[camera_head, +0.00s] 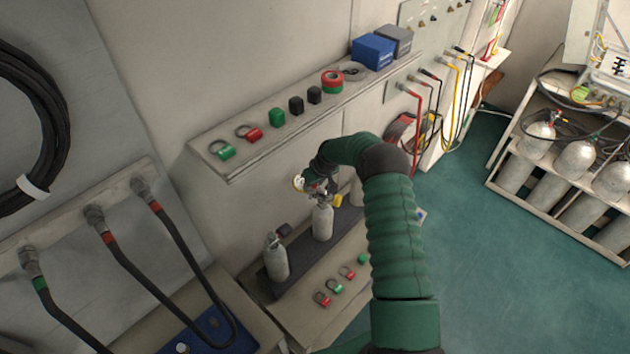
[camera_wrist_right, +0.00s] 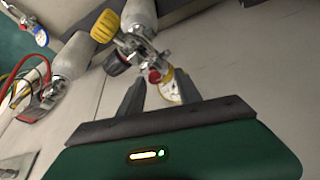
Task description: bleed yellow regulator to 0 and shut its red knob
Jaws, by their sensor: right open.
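A grey cylinder (camera_head: 322,222) stands upright on the dark lower shelf, with a regulator on its valve. A yellow-rimmed gauge (camera_head: 299,182) and a yellow knob (camera_head: 337,200) show on it. In the right wrist view are the yellow knob (camera_wrist_right: 105,26), a dark knob with a red ring (camera_wrist_right: 117,64), a small red knob (camera_wrist_right: 154,76) and the yellow gauge (camera_wrist_right: 170,86). My right gripper (camera_wrist_right: 158,79) is open, its fingers either side of the red knob and part of the gauge; contact cannot be told. The gauge reading is too small to read. My left gripper is out of view.
A second cylinder (camera_head: 275,258) stands to the left, and another is partly behind my right arm. The upper shelf (camera_head: 240,163) with coloured tags and blocks overhangs the back. Hoses (camera_head: 180,250) hang at left. Green floor (camera_head: 480,260) is clear at right.

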